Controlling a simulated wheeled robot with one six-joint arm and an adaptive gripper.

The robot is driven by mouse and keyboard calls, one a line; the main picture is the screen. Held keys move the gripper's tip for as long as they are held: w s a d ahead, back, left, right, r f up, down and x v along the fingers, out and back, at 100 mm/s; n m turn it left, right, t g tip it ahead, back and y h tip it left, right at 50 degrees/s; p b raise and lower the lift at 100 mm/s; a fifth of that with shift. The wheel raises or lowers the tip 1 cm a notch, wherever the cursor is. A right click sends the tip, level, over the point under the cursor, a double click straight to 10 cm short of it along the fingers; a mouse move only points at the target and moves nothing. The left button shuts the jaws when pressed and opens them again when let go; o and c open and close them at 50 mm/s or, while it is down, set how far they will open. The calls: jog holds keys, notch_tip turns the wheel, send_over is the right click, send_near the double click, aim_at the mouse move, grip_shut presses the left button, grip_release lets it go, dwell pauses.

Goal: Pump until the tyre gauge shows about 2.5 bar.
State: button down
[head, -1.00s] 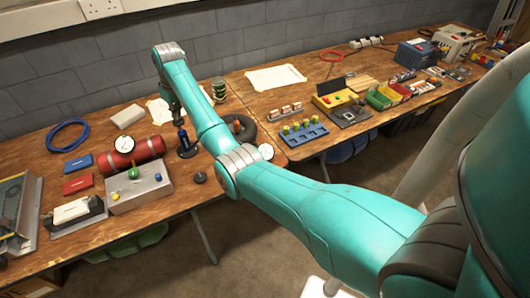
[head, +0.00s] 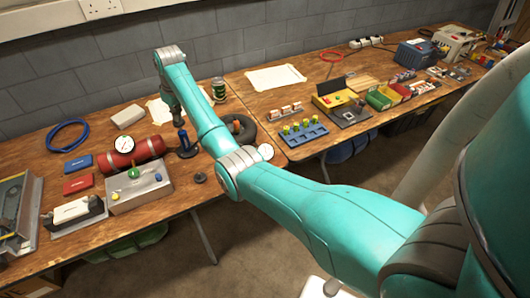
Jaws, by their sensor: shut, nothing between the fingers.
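A small pump (head: 186,150) with a blue upper part and a dark round base stands on the left workbench. My gripper (head: 179,121) points down at the top of the pump, shut with nothing held; whether it touches the pump is hard to tell. A black tyre (head: 243,128) lies to the right, partly hidden behind my arm. A white round gauge (head: 266,151) sits by the bench edge near the tyre, beside my arm; its reading is too small to make out.
A red tank (head: 131,155) with its own white dial (head: 125,144) lies left of the pump. A grey box (head: 139,190) with a green knob is in front of it. A dark knob (head: 199,178) and a green can (head: 218,88) stand nearby. A blue rack (head: 304,133) is on the right bench.

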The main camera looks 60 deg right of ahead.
jog(key=shift+s+x, duration=0.2)
jog(key=shift+x, duration=0.85)
jog(key=shift+w+v, duration=0.15)
jog(key=shift+v, duration=0.65)
jog(key=shift+w+v, duration=0.2)
jog(key=shift+v, duration=0.6)
jog(key=shift+r, duration=0.15)
jog(key=w+v, duration=0.1)
jog(key=v, duration=0.5)
jog(key=shift+r, duration=0.55)
